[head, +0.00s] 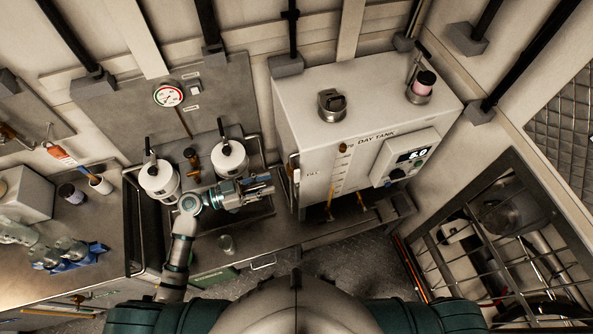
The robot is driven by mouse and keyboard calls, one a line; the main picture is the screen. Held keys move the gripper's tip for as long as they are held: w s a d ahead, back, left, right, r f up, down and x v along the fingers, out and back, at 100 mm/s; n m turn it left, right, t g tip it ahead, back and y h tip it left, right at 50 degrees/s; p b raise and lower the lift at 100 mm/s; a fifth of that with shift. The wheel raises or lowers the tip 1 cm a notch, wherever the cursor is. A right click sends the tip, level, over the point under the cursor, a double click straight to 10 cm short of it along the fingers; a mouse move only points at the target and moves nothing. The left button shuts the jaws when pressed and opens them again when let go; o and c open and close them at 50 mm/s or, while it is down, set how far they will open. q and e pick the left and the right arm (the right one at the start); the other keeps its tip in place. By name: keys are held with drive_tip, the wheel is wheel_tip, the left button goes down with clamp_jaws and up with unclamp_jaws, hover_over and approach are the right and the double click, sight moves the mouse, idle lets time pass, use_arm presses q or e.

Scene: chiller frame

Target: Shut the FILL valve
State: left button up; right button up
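The white day tank (318,105) stands right of centre, with "DAY TANK" on its front. Small lettering at the front's left edge seems to read FILL. Next to it, a small brass and metal fitting (294,168) sits on the tank's left side; I take it for the FILL valve, but its handle position is too small to tell. My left gripper (266,184) points right, over the sink area, a short way left of that fitting. Its fingers look parted, with nothing between them. They appear apart from the fitting. My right gripper is not in view.
Two white canisters (230,158) with black levers stand behind my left forearm. A gauge (168,95) is on the wall panel. A metal cage (500,240) is at right.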

sight(297, 175)
use_arm(q)
drive_tip(key=p+x, duration=0.2)
drive_tip(key=x, duration=0.7)
drive_tip(key=shift+d+p, duration=0.25)
drive_tip(key=shift+p, duration=0.05)
drive_tip(key=shift+w+d, duration=0.1)
drive_tip(key=shift+d, duration=0.2)
drive_tip(key=shift+a, duration=0.15)
drive_tip(key=shift+a, duration=0.15)
clamp_jaws()
